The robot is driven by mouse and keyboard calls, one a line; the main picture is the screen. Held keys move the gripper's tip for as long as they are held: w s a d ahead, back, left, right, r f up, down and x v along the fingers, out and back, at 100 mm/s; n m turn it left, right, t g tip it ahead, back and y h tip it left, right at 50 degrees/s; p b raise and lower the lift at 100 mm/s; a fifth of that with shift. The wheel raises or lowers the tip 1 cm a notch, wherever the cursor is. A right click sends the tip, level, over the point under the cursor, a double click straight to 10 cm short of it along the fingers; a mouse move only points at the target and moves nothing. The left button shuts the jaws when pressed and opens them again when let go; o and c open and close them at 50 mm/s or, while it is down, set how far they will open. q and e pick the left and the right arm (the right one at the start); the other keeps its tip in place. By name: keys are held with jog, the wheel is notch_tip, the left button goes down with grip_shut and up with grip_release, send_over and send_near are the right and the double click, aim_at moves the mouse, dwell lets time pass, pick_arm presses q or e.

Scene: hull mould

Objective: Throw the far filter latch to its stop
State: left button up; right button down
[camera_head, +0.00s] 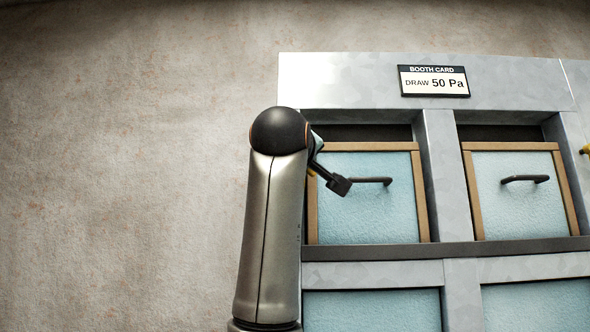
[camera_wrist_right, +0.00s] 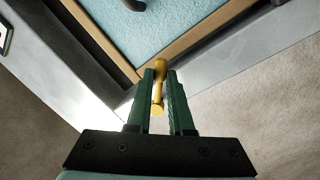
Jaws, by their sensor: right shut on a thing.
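A yellow filter latch (camera_wrist_right: 157,100) stands between the green fingers of my right gripper (camera_wrist_right: 161,74) in the right wrist view. The fingers are shut on it, beside the corner of a wood-framed filter. In the head view a grey arm of mine reaches up to the left edge of the left filter (camera_head: 368,215). A small yellow bit (camera_head: 311,172) shows beside it, and most of the gripper there is hidden behind the arm. Another yellow latch (camera_head: 585,150) shows at the right picture edge. My left gripper is not in view.
The left filter has a dark handle (camera_head: 374,181) close to the arm's dark end part. The right filter (camera_head: 515,215) has a similar handle (camera_head: 525,179). A booth card (camera_head: 433,81) reading "DRAW 50 Pa" hangs above. Bare wall (camera_head: 120,170) fills the left.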

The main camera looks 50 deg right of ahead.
jog(key=shift+s+d+r+n+t+y, duration=0.25)
jog(key=shift+r+n+t, duration=0.3)
jog(key=shift+n, duration=1.2)
jog(key=shift+s+d+r+n+t+y, duration=0.25)
jog(key=shift+r+n, duration=0.4)
jog(key=shift+n, duration=1.05)
jog(key=shift+s+d+r+n+t+y, duration=0.1)
jog(key=shift+s+r+n+t, duration=0.3)
jog(key=shift+n, duration=1.35)
jog(key=shift+w+r, duration=0.15)
jog(key=shift+r, duration=0.1)
jog(key=c, duration=0.8)
grip_release()
jog(key=shift+a+f, duration=0.1)
jog(key=b+v, duration=0.4)
jog(key=v, duration=0.8)
jog(key=shift+f, duration=0.1)
